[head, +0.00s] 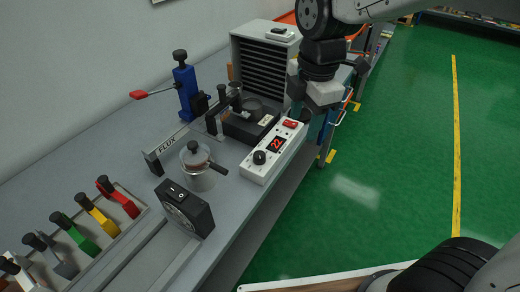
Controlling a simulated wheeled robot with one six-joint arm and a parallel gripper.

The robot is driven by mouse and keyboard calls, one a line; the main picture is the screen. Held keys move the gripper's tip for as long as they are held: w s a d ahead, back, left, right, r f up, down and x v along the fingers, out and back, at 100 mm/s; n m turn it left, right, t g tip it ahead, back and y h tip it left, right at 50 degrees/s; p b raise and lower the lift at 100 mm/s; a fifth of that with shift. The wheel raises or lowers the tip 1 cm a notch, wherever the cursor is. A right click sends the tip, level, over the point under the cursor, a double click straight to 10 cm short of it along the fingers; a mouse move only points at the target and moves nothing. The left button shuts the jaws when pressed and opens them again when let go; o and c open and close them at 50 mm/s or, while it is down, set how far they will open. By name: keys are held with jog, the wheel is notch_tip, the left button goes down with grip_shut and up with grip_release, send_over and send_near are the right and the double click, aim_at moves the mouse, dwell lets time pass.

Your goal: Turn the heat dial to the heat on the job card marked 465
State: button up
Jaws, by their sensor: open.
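A white control box (250,170) lies along the front edge of the grey bench. It carries a black round dial (259,157), a red lit display (277,144) that appears to read 22, and a red switch (290,124). My gripper (302,112) hangs over the far end of the box, close to the red switch and apart from the dial. Its jaws are open, partly hidden by the wrist, and I see nothing held. I cannot make out a job card marked 465 in this view.
A lidded pot (198,178) and a black switch box (184,208) stand to the left. Coloured-handled tools (98,217) fill the near left. Green floor at right is open.

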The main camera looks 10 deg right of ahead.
aim_at(260, 154)
jog(key=w+a+f+n, duration=0.1)
jog(key=a+n, duration=0.1)
jog(key=n, duration=0.1)
jog(key=w+a+f+n, duration=0.1)
jog(key=a+f+n, duration=0.1)
jog(key=a, duration=0.1)
jog(key=w+a+f+n, duration=0.2)
jog(key=n, duration=0.1)
jog(key=shift+a+n, duration=0.3)
jog(key=shift+a, duration=0.05)
jog(key=shift+a+f+n, duration=0.25)
jog(key=shift+f+n, duration=0.05)
jog(key=shift+f, duration=0.05)
notch_tip(260, 154, down, 8)
jog(key=shift+w+a+r, duration=0.15)
jog(key=shift+r, duration=0.1)
jog(key=c, duration=1)
